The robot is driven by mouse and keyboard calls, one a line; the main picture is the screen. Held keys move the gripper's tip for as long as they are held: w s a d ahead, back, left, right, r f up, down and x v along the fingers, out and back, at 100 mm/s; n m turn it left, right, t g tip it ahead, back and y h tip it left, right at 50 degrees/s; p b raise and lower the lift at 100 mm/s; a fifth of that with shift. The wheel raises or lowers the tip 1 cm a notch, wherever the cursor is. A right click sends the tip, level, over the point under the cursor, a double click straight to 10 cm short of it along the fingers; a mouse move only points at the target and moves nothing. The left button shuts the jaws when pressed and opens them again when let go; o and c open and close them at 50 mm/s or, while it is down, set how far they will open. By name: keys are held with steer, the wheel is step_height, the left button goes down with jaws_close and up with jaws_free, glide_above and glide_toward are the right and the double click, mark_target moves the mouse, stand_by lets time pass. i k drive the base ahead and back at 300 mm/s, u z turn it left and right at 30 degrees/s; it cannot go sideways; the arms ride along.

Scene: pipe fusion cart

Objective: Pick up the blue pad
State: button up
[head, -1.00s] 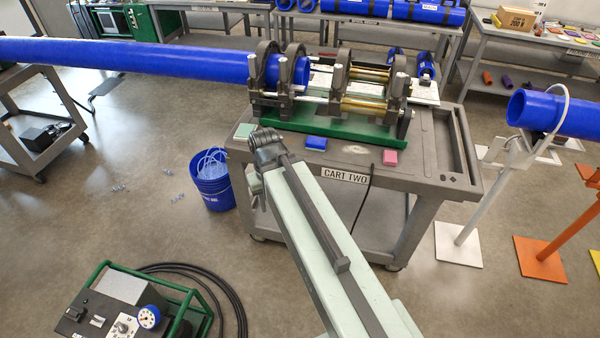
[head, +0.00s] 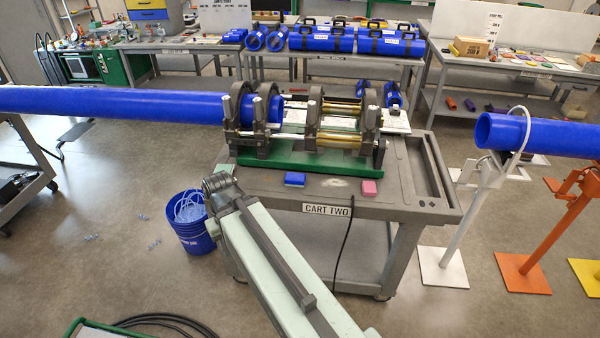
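The blue pad (head: 295,179) lies on the grey top of the cart (head: 405,212) labelled CART TWO, near its front edge, just in front of the green base of the fusion machine. My arm reaches up from the bottom of the picture, and its far end is left of the pad, by the cart's front left corner. My gripper's fingers do not show; they are hidden beyond or below the arm's end. Nothing covers the pad.
A pink pad (head: 369,188) lies to the right on the same cart top. The fusion machine (head: 300,155) clamps a long blue pipe (head: 110,104). A blue bucket (head: 190,222) stands on the floor left of the cart. Pipe stands (head: 445,268) are at the right.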

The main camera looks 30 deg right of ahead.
mark_target(291, 179)
steer(key=u, duration=0.1)
steer(key=i, duration=1.25)
steer(key=u, duration=0.8)
